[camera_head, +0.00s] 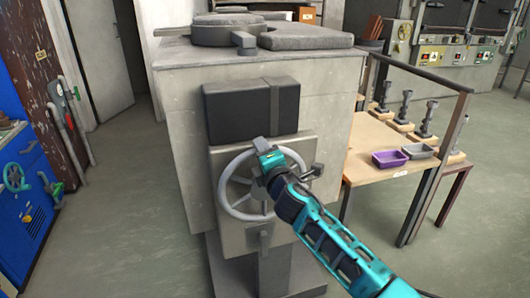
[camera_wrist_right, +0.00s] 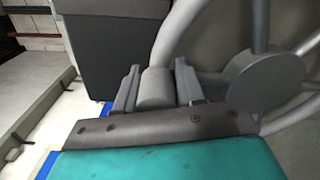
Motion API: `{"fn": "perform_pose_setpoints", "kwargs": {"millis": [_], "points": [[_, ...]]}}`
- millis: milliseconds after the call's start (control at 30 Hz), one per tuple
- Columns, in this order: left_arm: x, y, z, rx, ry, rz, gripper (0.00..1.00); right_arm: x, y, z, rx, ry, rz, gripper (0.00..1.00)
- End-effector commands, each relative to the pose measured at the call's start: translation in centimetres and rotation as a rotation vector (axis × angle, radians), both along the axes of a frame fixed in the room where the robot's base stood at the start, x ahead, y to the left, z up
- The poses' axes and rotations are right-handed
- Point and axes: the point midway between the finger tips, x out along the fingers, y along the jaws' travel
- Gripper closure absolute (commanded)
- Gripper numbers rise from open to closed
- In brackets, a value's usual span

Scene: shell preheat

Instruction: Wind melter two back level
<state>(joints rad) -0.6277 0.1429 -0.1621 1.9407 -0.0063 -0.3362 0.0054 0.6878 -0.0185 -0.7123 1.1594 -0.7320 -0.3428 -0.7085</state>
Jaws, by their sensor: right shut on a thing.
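The melter (camera_head: 180,100) is a large pale grey block with a dark round lid on top. My right gripper (camera_head: 268,166) is at the upper part of the wheel. In the right wrist view, its two grey fingers (camera_wrist_right: 157,90) are shut on a rounded grey part of the wheel (camera_wrist_right: 178,28), beside the hub. The arm covers the wheel's right side in the head view. My left gripper is not in view.
A dark box (camera_head: 250,110) sits above the wheel. A blue cabinet (camera_head: 30,215) stands at left. The floor between is clear.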

Motion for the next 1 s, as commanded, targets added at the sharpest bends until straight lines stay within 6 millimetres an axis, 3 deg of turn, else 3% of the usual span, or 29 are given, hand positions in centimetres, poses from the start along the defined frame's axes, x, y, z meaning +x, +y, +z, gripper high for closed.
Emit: {"fn": "perform_pose_setpoints", "kwargs": {"millis": [200, 233, 400, 767, 1000], "points": [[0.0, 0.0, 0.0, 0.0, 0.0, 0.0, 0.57, 0.2, -0.2, 0.7, -0.015, -0.019, -0.005, 1.0], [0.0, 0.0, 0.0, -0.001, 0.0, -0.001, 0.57, 0.2, -0.2, 0.7, -0.014, -0.018, -0.005, 0.59], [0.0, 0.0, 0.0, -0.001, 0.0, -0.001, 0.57, 0.2, -0.1, 0.6, -0.011, -0.015, -0.003, 0.42], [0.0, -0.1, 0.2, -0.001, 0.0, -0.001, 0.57, -0.3, -0.2, 0.3, -0.008, -0.008, -0.001, 0.42], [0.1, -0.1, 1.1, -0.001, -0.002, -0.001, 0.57, -3.0, -1.1, 0.3, -0.007, -0.007, 0.0, 0.42]]}}
